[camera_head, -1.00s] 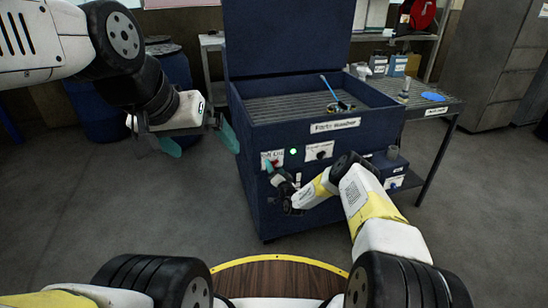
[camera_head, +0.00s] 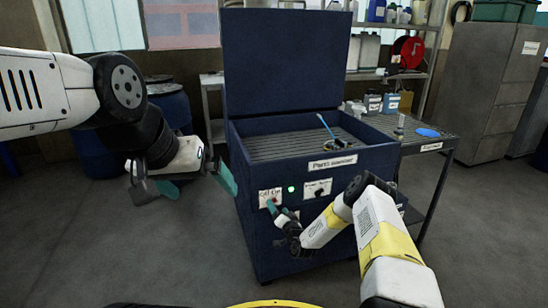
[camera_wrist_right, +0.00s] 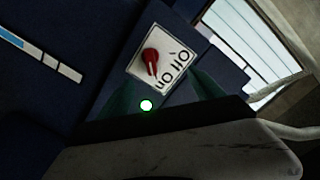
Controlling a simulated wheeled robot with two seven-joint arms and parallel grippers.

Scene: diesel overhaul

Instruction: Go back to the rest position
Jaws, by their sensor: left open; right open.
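My left gripper (camera_head: 198,186) is open and empty, in the air to the left of the blue parts washer (camera_head: 262,240). My right gripper (camera_head: 276,212) is low at the washer's front, by the Off/On label (camera_head: 268,193); it is small and dark in the head view. In the right wrist view, the dark teal fingers of the right gripper (camera_wrist_right: 165,92) are apart with nothing between them. Beyond them is the red knob (camera_wrist_right: 150,60) on the white Off/On plate (camera_wrist_right: 178,58). I cannot tell whether the fingers touch the panel.
A green light (camera_head: 291,189) glows beside a second labelled switch plate (camera_head: 318,188). The washer's lid (camera_head: 285,60) stands open. A metal side table (camera_head: 440,135) adjoins it on the right. Blue barrels (camera_head: 172,108) stand behind my left arm. The floor at left is clear.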

